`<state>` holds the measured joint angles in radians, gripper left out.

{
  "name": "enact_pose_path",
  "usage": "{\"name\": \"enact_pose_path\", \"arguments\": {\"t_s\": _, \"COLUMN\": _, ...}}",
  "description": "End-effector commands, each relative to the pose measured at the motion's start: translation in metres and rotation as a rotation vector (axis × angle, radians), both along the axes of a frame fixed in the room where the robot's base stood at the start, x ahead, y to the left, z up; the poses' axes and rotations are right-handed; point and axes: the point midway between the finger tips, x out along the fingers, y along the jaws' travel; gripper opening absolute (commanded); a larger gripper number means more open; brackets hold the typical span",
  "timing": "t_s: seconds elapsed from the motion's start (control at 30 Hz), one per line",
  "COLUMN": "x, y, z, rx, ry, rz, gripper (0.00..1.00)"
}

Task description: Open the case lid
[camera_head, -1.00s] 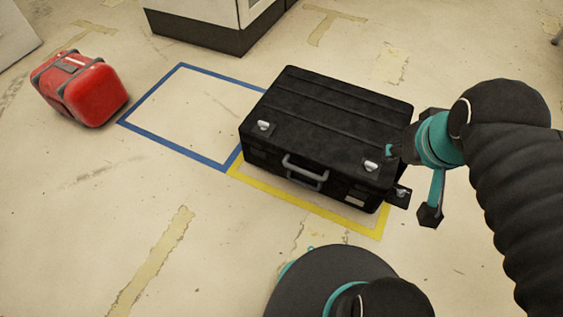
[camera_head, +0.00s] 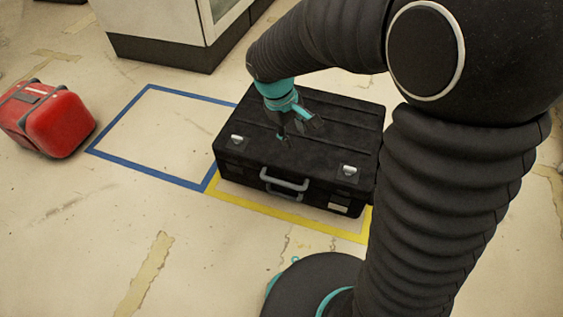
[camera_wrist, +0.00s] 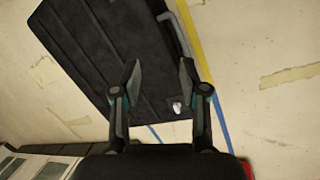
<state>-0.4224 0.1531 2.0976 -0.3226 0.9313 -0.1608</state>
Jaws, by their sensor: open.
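A black case (camera_head: 335,112) with a ribbed lid lies flat and shut on the floor, inside a yellow tape outline. Its front has a grey handle (camera_head: 284,183) and two silver latches, one left (camera_head: 237,140) and one right (camera_head: 349,171). My gripper (camera_head: 290,132) is over the lid near its front middle, pointing down; whether it touches the lid I cannot tell. In the wrist view my gripper (camera_wrist: 160,75) is open and empty, with the case (camera_wrist: 92,45) beyond its fingers and one latch (camera_wrist: 177,107) showing between them.
A blue tape square (camera_head: 150,135) of bare floor lies left of the case. A red case (camera_head: 55,122) stands further left. A white cabinet (camera_head: 170,22) with a dark base stands behind. My arm covers the right side of the head view.

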Motion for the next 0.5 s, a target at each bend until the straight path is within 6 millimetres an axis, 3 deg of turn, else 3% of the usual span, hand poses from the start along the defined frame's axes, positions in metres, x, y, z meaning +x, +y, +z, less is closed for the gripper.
{"name": "enact_pose_path", "arguments": {"t_s": 0.03, "x": 0.006, "y": 0.013, "z": -0.021, "rx": -0.029, "ry": 0.031, "rz": 0.048, "gripper": 0.43}}
{"name": "enact_pose_path", "arguments": {"t_s": 0.3, "x": 0.025, "y": 0.064, "z": -0.103, "rx": -0.159, "ry": 0.139, "rz": 0.261, "gripper": 0.43}}
{"name": "enact_pose_path", "arguments": {"t_s": 0.5, "x": 0.028, "y": 0.082, "z": -0.136, "rx": -0.208, "ry": 0.176, "rz": 0.345, "gripper": 0.43}}
